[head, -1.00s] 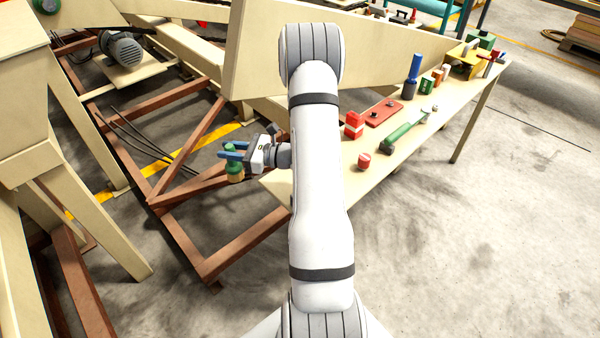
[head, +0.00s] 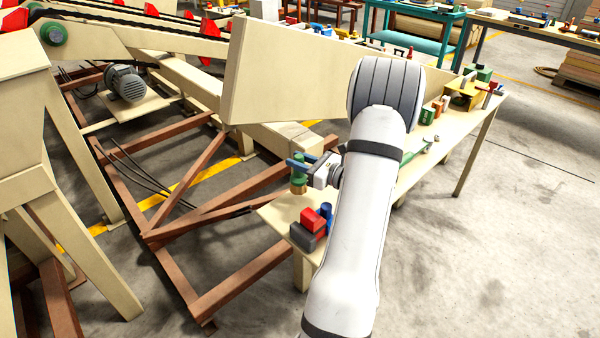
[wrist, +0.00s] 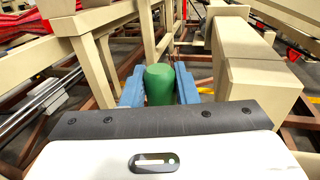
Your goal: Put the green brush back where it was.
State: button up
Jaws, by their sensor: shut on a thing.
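My gripper (head: 299,165) has blue fingers and is shut on the green brush (head: 298,186), a short green piece with a tan lower end. It hangs upright at the near left end of the beige bench (head: 272,213), seemingly above its top. In the wrist view the green top of the brush (wrist: 159,84) stands between the two blue fingers (wrist: 159,88). Its tan end is hidden there.
A red block (head: 314,221), a dark grey block (head: 303,237) and a blue piece (head: 326,212) stand close by on the bench's near end. My arm hides the bench's middle. A beige machine panel (head: 290,75) rises behind.

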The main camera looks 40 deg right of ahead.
aim_at(299, 173)
jog(key=shift+f, duration=1.7)
jog(key=shift+f, duration=0.2)
jog(key=o, duration=1)
jog(key=shift+r, duration=0.15)
